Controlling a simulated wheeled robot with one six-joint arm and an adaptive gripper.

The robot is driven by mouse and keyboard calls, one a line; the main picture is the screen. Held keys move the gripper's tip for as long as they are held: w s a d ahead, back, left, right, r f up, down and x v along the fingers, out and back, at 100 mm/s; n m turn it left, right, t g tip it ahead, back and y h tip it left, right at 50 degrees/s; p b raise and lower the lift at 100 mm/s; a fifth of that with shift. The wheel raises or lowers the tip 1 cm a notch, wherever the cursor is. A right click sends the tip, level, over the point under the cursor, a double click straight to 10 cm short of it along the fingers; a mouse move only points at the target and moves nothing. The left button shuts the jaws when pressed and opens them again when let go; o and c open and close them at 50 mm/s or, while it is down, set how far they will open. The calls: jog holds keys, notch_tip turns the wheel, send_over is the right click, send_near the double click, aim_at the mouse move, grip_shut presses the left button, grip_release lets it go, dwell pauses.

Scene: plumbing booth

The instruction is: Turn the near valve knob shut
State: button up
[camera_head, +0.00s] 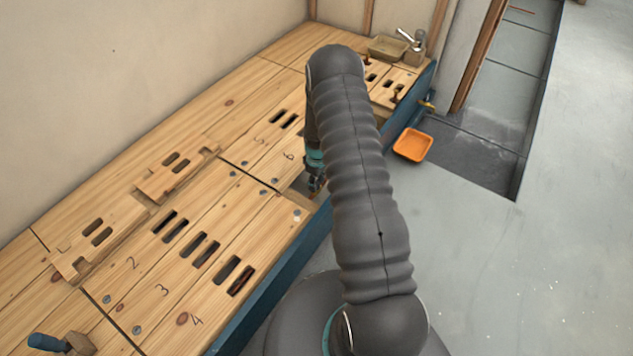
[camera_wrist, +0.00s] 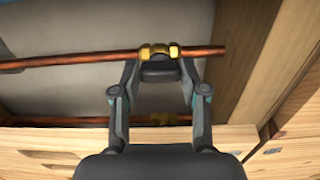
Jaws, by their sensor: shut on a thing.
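In the wrist view a copper pipe (camera_wrist: 75,59) crosses the upper part, with a brass valve body (camera_wrist: 160,51) on it. A dark valve knob (camera_wrist: 160,72) sits just below the brass, between my fingertips. My gripper (camera_wrist: 159,76) is shut on this knob, one finger on each side. A second copper pipe (camera_wrist: 60,121) with a dim brass fitting (camera_wrist: 164,119) runs behind the fingers. In the head view my gripper (camera_head: 315,186) reaches down into an opening at the bench's front edge. The valve and knob are hidden there, and the knob's turn angle cannot be told.
The bench of numbered wooden boards (camera_head: 205,225) has slots and a blue front (camera_head: 290,262). Loose slotted boards (camera_head: 178,172) lie on it. A mallet (camera_head: 62,343) lies at the lower left. An orange tray (camera_head: 413,145) is on the floor. The floor on the right is clear.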

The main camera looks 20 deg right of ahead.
jog(key=shift+f+m+b, duration=0.15)
jog(key=shift+m+b, duration=0.15)
jog(key=shift+m, duration=0.1)
jog(key=m+b, duration=0.2)
jog(key=m, duration=0.1)
jog(key=shift+m+b, duration=0.35)
jog(key=shift+m, duration=0.05)
jog(key=m+b, duration=0.2)
jog(key=m, duration=0.2)
jog(key=shift+m, duration=0.3)
jog(key=m+b, duration=0.2)
jog(key=m, duration=0.2)
jog(key=m+b, duration=0.1)
jog(key=m, duration=0.3)
jog(key=shift+m, duration=0.4)
jog(key=o, duration=1.1)
jog(key=shift+d, duration=0.1)
jog(key=shift+o, duration=0.2)
